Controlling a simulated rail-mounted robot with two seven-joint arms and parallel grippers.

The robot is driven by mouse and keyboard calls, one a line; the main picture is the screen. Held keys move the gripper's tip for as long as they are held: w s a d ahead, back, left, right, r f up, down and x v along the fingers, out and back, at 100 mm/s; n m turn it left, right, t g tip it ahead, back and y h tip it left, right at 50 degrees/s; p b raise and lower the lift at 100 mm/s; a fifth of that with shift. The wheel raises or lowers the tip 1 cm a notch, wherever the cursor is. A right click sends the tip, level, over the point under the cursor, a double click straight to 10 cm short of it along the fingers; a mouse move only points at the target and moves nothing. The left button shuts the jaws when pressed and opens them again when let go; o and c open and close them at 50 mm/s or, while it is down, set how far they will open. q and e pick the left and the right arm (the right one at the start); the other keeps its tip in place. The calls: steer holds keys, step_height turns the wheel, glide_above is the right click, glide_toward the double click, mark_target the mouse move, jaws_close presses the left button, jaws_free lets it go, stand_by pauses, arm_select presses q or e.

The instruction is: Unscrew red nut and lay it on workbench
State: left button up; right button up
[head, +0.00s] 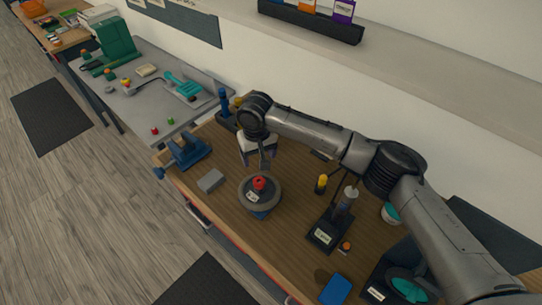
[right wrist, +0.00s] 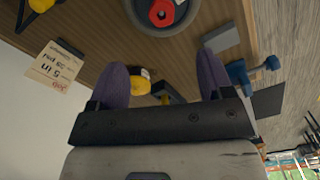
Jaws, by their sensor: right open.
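The red nut (head: 259,184) sits at the centre of a grey round wheel (head: 273,203), which rests on a blue support on the wooden workbench (head: 226,212). The nut also shows at the top edge of the right wrist view (right wrist: 162,12), with part of the wheel (right wrist: 181,18) around it. My right gripper (head: 257,163) is open and empty, fingers pointing down, just behind and above the nut, apart from it. In the right wrist view its two purple fingers (right wrist: 161,78) are spread wide with nothing held between them. My left gripper is not in view.
A grey block (head: 210,181) lies left of the wheel, and a blue vise (head: 190,150) stands at the bench's left end. A yellow-topped bottle (head: 321,183) and a black stand (head: 326,232) are to the right. Bare wood shows in front of the grey block.

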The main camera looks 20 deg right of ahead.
mark_target(259, 182)
step_height(259, 182, down, 14)
steer(key=shift+w+a+r, duration=0.1)
steer(key=shift+w+r, duration=0.05)
stand_by(0.5)
